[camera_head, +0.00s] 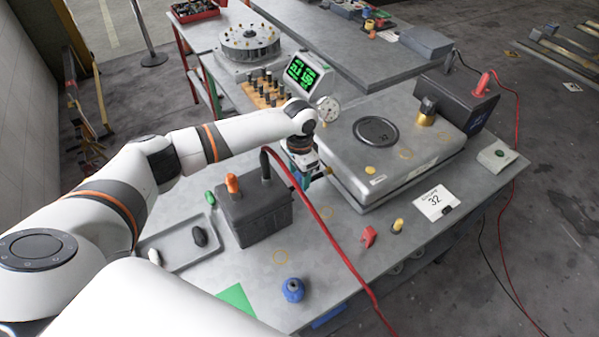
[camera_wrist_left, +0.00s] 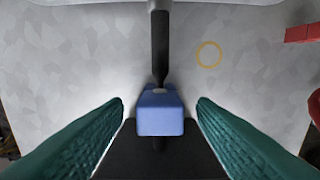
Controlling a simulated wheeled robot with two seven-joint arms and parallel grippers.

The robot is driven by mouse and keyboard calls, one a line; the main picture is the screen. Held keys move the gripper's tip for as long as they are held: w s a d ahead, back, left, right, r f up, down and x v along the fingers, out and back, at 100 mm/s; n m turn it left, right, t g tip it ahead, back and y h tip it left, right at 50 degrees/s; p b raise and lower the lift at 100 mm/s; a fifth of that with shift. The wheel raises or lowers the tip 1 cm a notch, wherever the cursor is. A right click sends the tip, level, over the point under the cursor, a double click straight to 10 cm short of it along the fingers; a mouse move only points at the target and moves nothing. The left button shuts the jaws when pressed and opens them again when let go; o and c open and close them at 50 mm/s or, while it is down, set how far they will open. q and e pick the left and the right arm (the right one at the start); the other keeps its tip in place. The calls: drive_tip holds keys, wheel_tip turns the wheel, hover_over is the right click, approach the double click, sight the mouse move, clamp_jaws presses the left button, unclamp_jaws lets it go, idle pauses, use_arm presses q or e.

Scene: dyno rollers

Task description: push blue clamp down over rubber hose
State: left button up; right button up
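The blue clamp (camera_wrist_left: 160,113) shows in the left wrist view, centred between the two fingers. A dark hose-like rod (camera_wrist_left: 160,45) runs from the top of that view down to the clamp, and a short dark piece shows below it. My left gripper (camera_wrist_left: 161,103) is open, with a green ridged finger on each side of the clamp and a visible gap on both sides. In the head view the left gripper (camera_head: 303,180) is low beside the black box, and its wrist hides most of the clamp area. My right gripper is not in view.
A black box (camera_head: 255,212) with an orange cap and red cable stands left of the gripper. A grey metal case (camera_head: 395,140) stands to the right. A blue knob (camera_head: 292,290), a red piece (camera_head: 368,237) and a tray (camera_head: 180,243) are on the table.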

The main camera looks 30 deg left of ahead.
use_arm(q)
drive_tip(key=shift+r, duration=0.15)
wheel_tip(320, 180, up, 12)
drive_tip(key=b, duration=0.2)
idle(0.7)
